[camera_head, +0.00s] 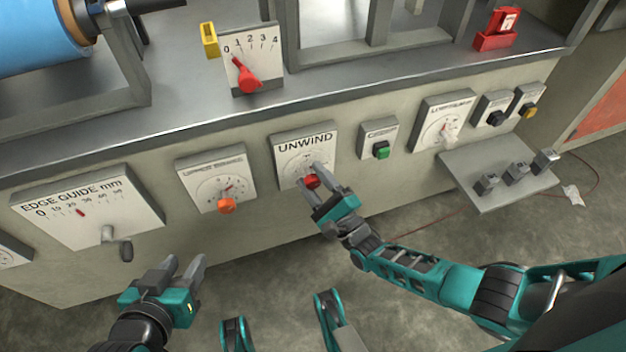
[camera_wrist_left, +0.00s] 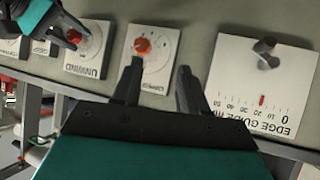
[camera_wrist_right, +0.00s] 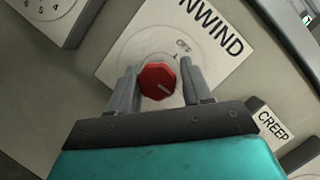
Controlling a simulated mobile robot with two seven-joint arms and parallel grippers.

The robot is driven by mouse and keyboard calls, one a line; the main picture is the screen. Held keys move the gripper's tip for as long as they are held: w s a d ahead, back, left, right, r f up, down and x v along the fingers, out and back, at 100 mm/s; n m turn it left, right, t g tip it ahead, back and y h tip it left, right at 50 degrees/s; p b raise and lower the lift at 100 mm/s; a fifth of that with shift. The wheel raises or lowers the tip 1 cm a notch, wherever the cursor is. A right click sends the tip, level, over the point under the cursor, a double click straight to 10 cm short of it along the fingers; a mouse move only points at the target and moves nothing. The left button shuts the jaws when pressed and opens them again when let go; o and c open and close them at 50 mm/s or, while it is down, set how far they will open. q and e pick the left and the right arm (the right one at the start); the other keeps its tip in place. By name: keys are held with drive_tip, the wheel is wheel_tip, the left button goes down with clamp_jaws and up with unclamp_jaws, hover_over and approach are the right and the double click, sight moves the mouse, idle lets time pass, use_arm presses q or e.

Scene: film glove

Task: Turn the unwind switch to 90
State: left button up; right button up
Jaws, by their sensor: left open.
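The unwind switch is a red knob (camera_head: 312,181) on a white plate labelled UNWIND (camera_head: 290,150), fixed to the machine's front panel. In the right wrist view the red knob (camera_wrist_right: 158,80) sits between my right gripper's fingers, below the OFF mark. A short pale line shows on its face; the rest of the scale is mostly hidden. My right gripper (camera_head: 327,178) is open around the knob, with a gap visible on the right side. My left gripper (camera_head: 184,264) is open and empty, low in front of the panel; its fingers also show in the left wrist view (camera_wrist_left: 158,88).
Left of the switch are an orange knob (camera_head: 226,205) and the edge guide plate (camera_head: 85,203) with its crank. To the right are a green button (camera_head: 381,150), another dial (camera_head: 443,125) and a small shelf (camera_head: 480,165) bearing metal blocks. The floor in front is mostly clear.

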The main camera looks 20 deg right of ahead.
sight(313, 177)
drive_tip(key=shift+o, duration=1.3)
drive_tip(key=shift+a+r, duration=0.15)
drive_tip(key=shift+o, duration=0.2)
wheel_tip(313, 177, up, 6)
drive_tip(key=p, duration=0.4)
drive_tip(key=shift+r, duration=0.15)
wheel_tip(313, 177, up, 12)
drive_tip(key=p, duration=0.5)
drive_tip(key=shift+r+p, duration=0.15)
drive_tip(key=shift+p, duration=0.15)
drive_tip(key=shift+c, duration=0.2)
use_arm(q)
wheel_tip(313, 177, up, 7)
drive_tip(key=a, duration=0.2)
drive_tip(key=shift+s+f+y, duration=0.2)
drive_tip(key=shift+s+y, duration=0.1)
use_arm(e)
drive_tip(key=shift+r, duration=0.6)
use_arm(q)
drive_tip(key=shift+w+d+r, duration=0.15)
drive_tip(key=shift+w, duration=0.05)
